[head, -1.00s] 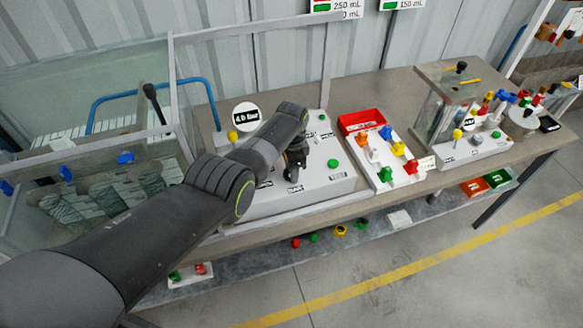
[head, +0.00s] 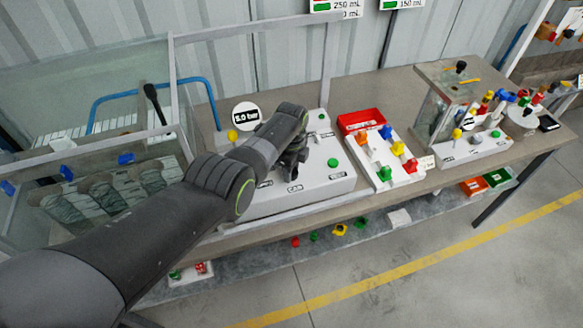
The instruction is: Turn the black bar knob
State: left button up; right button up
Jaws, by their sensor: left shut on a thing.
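My left gripper (head: 290,172) points down at the grey-white panel (head: 320,187) in the middle of the bench. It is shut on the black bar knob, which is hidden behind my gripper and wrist. The round white gauge (head: 246,117) behind my forearm seems to read 5.0 bar. My right gripper is not in view.
A green button (head: 333,162) sits on the panel, right of my gripper. A red bin (head: 361,121) and a white board with coloured valves (head: 384,173) stand to the right. A glass tank with pump parts (head: 90,190) is at left.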

pick_arm(q)
jog(key=shift+w+r, duration=0.1)
dwell(0.5)
jog(key=o, duration=1)
notch_tip(320, 180, up, 3)
jog(key=shift+f+p, duration=0.1)
jog(key=shift+p, duration=0.9)
notch_tip(320, 180, up, 14)
jog(key=b, duration=0.2)
jog(key=shift+r+b, duration=0.25)
jog(key=shift+b, duration=0.05)
jog(key=shift+f, duration=0.1)
